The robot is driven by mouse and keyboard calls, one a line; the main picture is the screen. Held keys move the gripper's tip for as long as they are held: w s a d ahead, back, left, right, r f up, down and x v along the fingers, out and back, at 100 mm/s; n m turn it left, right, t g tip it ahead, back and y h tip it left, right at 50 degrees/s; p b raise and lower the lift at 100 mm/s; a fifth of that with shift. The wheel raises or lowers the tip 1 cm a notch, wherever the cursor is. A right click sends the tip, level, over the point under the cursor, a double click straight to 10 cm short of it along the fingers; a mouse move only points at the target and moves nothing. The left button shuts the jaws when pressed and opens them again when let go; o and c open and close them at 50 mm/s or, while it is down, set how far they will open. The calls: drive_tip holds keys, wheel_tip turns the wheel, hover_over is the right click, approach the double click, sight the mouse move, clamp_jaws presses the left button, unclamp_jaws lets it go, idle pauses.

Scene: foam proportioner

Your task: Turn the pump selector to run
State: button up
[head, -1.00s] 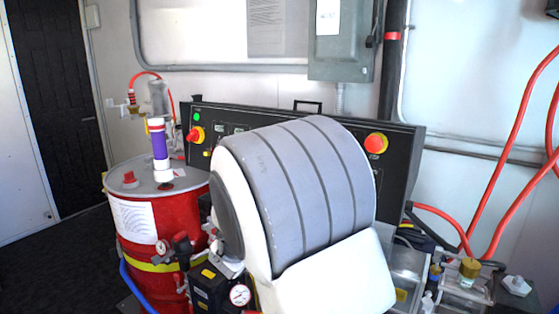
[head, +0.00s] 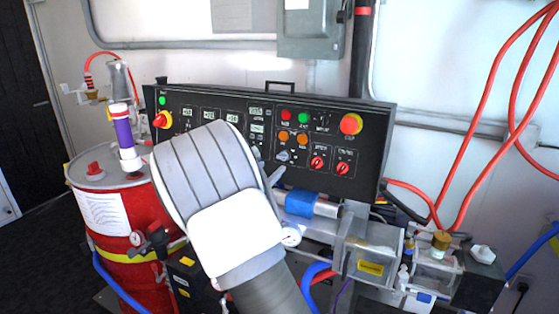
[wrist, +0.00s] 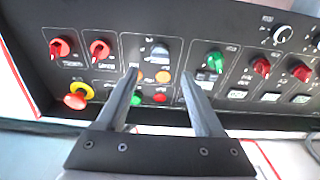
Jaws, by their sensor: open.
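The black control panel (head: 265,115) carries several knobs and buttons; their labels are too small to read, so I cannot tell for sure which is the pump selector. A grey selector knob (wrist: 158,54) sits ahead of my gripper (wrist: 158,78), between the fingertips in the wrist picture; it also shows in the head view (head: 283,155). My gripper is open and empty, apart from the knob. In the head view my arm hides most of the gripper and the panel's lower middle. A green knob (wrist: 215,62) lies right of the fingers in the wrist view.
Two red knobs (wrist: 100,48) are left of the grey one in the wrist view. A red-and-yellow emergency stop (head: 351,124) is at the panel's right. A red drum (head: 110,215) stands left. A blue cylinder (head: 302,203) and clear boxes lie below the panel.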

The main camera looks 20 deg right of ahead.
sight(281, 159)
drive_tip(key=x, duration=0.7)
drive_tip(key=shift+w+d, duration=0.15)
clamp_jaws()
